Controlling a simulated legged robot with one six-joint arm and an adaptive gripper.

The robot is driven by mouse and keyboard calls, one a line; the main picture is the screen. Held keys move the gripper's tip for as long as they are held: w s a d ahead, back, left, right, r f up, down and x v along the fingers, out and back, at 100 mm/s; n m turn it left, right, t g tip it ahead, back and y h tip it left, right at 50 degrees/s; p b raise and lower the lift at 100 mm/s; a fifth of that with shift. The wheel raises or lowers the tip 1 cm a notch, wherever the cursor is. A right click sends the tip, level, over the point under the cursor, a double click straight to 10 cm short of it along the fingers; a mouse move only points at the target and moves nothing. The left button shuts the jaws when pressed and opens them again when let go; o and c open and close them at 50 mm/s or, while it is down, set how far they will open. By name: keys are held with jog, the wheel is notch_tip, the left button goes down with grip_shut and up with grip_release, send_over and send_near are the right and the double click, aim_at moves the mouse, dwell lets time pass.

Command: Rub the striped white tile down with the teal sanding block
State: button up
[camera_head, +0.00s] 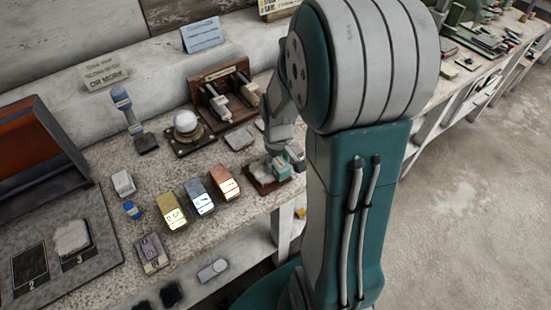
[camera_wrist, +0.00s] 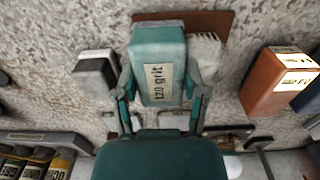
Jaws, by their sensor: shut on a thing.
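The teal sanding block (camera_wrist: 157,60), labelled "120 grit", sits between the two fingers of my gripper (camera_wrist: 155,82), which is shut on it. In the head view the block (camera_head: 280,168) is at the end of my arm, above a brown board (camera_head: 258,185). The white tile (camera_wrist: 205,47) shows in the wrist view beside and partly behind the block, with faint stripes. It lies on the brown board (camera_wrist: 195,17). In the head view the tile (camera_head: 261,172) is a small pale patch beside the block. Contact between block and tile cannot be told.
A copper block (camera_head: 224,183), a silver block (camera_head: 199,197) and a yellow block (camera_head: 171,212) stand left of the board. A white sphere on a stand (camera_head: 187,123) and a brown rack (camera_head: 222,95) are behind. The bench's front edge is close.

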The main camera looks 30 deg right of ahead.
jog(key=shift+w, duration=2.1)
jog(key=shift+r, duration=0.1)
jog(key=shift+s+r, duration=0.35)
jog(key=shift+s, duration=0.2)
jog(key=shift+s+r, duration=0.35)
jog(key=shift+s, duration=0.2)
jog(key=shift+a, duration=0.1)
jog(key=shift+a+f, duration=0.15)
jog(key=shift+a, duration=0.3)
